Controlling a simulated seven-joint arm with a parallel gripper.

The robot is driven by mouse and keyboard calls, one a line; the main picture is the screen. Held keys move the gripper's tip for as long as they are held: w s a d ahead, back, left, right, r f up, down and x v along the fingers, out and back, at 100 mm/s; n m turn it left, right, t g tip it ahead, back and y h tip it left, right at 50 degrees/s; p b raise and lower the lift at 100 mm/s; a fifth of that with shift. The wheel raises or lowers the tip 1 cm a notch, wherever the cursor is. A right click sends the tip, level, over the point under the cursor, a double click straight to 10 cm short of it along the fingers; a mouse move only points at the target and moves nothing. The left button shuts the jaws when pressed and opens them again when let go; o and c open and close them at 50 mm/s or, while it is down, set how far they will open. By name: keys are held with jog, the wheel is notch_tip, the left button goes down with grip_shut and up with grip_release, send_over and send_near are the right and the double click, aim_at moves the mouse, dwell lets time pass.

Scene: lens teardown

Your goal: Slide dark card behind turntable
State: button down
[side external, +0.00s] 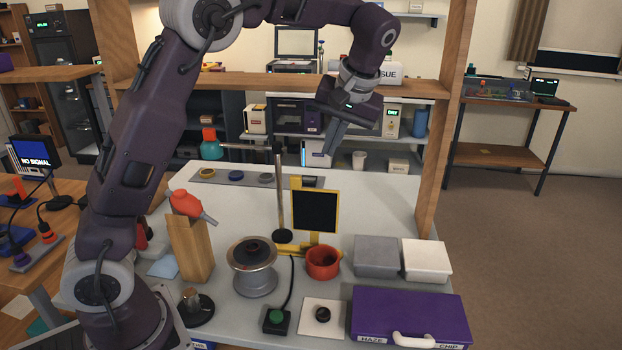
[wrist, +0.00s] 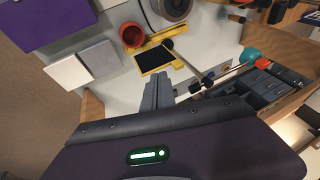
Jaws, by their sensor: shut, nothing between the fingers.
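The dark card (side external: 315,212) is a black panel in a yellow frame, standing upright on a yellow base on the bench, behind the red pot. The card also shows in the wrist view (wrist: 155,59). The turntable (side external: 254,252), a round grey metal stand with a dark centre, is left of the card and nearer the side camera. It shows at the top edge of the wrist view (wrist: 173,8). My gripper (side external: 330,154) is shut and empty, pointing down above the bench, above and behind the card. Its fingers also show in the wrist view (wrist: 157,88).
A metal post (side external: 279,195) with a side arm stands just left of the card. A red pot (side external: 323,263) sits in front of it. A grey box (side external: 377,256), a white box (side external: 427,260) and a purple case (side external: 409,315) stand at the right. A wooden post (side external: 446,130) rises behind.

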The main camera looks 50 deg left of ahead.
jog(key=w+a+f+n+g+y, duration=0.1)
jog(key=w+f+n+y, duration=0.1)
jog(key=w+f, duration=0.3)
jog(key=shift+w+f, duration=0.15)
jog(key=shift+w, duration=0.3)
jog(key=s+a+f, duration=0.3)
jog(key=a+f, duration=0.5)
jog(key=shift+s+a, duration=0.3)
jog(key=shift+a, duration=0.1)
jog(key=s+a, duration=1)
jog(key=shift+s+a, duration=0.1)
